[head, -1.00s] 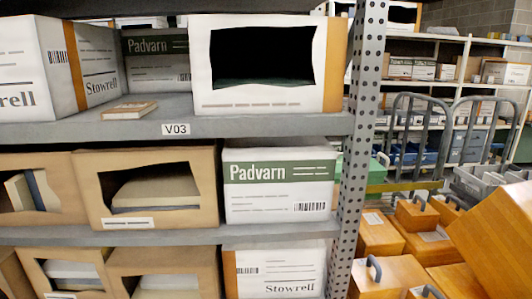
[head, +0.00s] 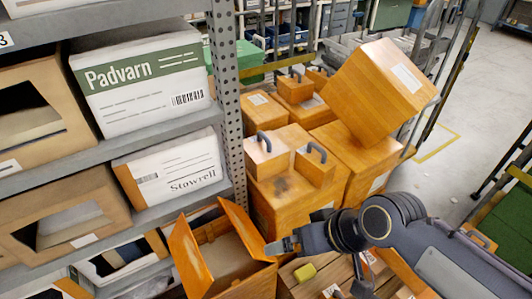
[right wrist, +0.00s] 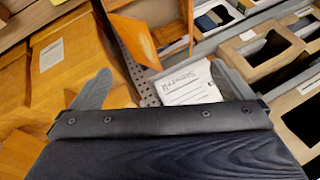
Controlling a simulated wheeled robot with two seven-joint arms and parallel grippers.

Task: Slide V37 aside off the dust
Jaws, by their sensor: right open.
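Two small orange wooden blocks with grey handles, a left one (head: 267,161) and a right one (head: 314,168), stand on a large wooden box (head: 302,207). No V37 mark is readable, so I cannot tell which is V37. A dark dusty smudge (head: 280,185) shows on the box top in front of them, beside the left block. My right gripper (head: 276,247) is in front of the box, low and close to it, beside an open wooden box. In the right wrist view its fingers (right wrist: 163,88) are spread with nothing between them. My left gripper is out of view.
A perforated rack post (head: 226,110) and shelves of cartons stand at left. An open-flapped wooden box (head: 215,262) sits below. A large tilted wooden box (head: 380,90) rests on others behind. Floor is clear at far right.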

